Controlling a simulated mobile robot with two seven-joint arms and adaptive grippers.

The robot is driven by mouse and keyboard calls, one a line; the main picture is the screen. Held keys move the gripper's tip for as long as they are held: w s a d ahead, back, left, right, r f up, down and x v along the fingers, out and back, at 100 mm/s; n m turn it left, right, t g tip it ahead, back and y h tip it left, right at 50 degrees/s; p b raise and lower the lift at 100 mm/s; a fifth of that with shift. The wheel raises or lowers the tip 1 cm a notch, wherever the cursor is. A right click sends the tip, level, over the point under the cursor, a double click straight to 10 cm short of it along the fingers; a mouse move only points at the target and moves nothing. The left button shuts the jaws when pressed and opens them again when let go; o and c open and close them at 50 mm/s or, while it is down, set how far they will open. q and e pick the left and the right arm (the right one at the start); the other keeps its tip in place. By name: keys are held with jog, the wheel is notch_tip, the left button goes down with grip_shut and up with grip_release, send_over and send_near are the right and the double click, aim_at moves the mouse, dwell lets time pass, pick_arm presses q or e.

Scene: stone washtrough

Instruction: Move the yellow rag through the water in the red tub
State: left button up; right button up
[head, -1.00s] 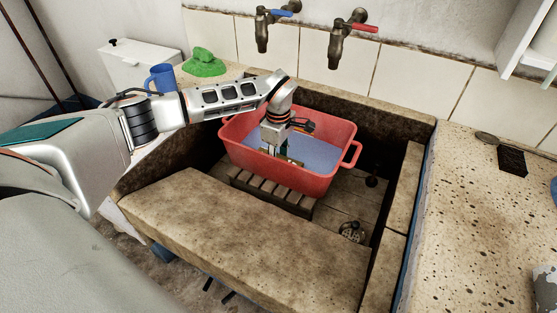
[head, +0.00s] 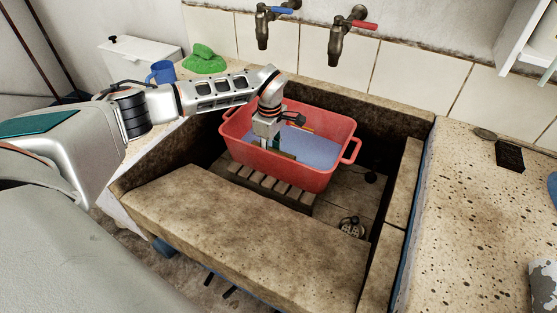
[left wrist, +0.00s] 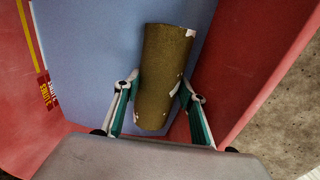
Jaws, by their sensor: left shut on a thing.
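The red tub (head: 325,172) stands in the stone trough and holds pale blue water (head: 312,150). My left gripper (head: 278,152) points down inside the tub, near its front wall. In the left wrist view the gripper (left wrist: 157,90) is shut on the yellow rag (left wrist: 163,75), a dull olive-yellow roll between the two fingers. The blue water (left wrist: 95,50) lies behind the rag. I cannot tell how deep the rag sits. In the head view the gripper and the tub's front wall hide most of it. My right gripper is not in view.
The tub rests on a slatted wooden rack (head: 270,186). Two taps, blue-handled (head: 264,30) and red-handled (head: 340,45), hang above the trough's back. A blue mug (head: 161,72) and a green cloth (head: 204,62) are at the back left. The trough floor right of the tub is open.

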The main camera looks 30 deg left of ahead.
pick_arm(q)
jog(key=d, duration=0.4)
jog(key=shift+w+d+r, duration=0.15)
jog(key=shift+w+d, duration=0.05)
jog(key=shift+d, duration=0.05)
jog(key=shift+d+p, duration=0.3)
jog(key=shift+d, duration=0.35)
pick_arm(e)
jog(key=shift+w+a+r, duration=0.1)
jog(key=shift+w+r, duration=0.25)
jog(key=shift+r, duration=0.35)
pick_arm(q)
jog(key=shift+s+a+p, duration=0.2)
jog(key=shift+a+p, duration=0.2)
jog(key=shift+a, duration=2.7)
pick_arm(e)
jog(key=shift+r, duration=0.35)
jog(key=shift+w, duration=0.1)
